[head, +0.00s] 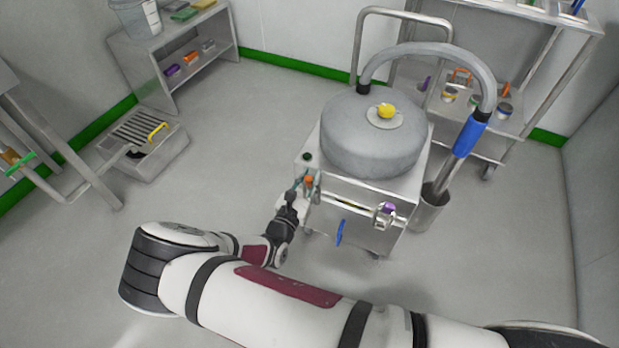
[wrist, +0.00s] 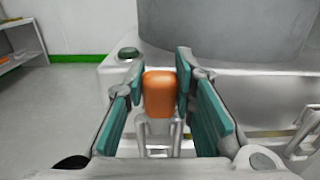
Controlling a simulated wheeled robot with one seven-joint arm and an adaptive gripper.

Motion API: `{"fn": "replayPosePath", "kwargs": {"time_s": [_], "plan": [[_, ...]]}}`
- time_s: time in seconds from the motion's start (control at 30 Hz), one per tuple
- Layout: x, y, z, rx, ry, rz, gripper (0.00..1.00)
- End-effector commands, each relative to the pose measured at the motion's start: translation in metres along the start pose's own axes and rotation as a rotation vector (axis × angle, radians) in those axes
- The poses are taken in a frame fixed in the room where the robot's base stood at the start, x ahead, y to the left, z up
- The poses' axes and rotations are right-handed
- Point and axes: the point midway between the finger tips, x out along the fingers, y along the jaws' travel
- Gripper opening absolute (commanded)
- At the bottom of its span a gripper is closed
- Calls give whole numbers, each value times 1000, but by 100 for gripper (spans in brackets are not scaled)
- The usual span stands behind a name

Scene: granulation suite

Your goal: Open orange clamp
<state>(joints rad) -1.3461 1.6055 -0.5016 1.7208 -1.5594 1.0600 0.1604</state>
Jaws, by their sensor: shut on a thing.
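The orange clamp (head: 309,180) is at the front left of the metal machine cart, below the big grey drum. In the wrist view the clamp's rounded orange part (wrist: 159,94) sits between the two teal finger pads of my gripper (wrist: 160,90). The fingers are shut on it, with a pad close against each side. In the head view my gripper (head: 300,190) reaches the clamp from the left and partly hides it. Metal rods of the clamp show below the orange part in the wrist view.
The grey drum (head: 372,135) with a yellow knob (head: 386,110) stands just behind the clamp. A purple clamp (head: 388,210) and a blue handle (head: 341,232) are to the right on the cart front.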

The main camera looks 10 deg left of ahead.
Motion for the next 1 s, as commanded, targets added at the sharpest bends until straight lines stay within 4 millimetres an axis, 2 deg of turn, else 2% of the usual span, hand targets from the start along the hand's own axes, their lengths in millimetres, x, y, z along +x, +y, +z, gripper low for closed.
{"fn": "replayPosePath", "kwargs": {"time_s": [0.37, 1.0], "plan": [[-7, 1, -6, -1, -94, 3, 0], [-36, 0, -25, 1, -538, 1, 0]]}}
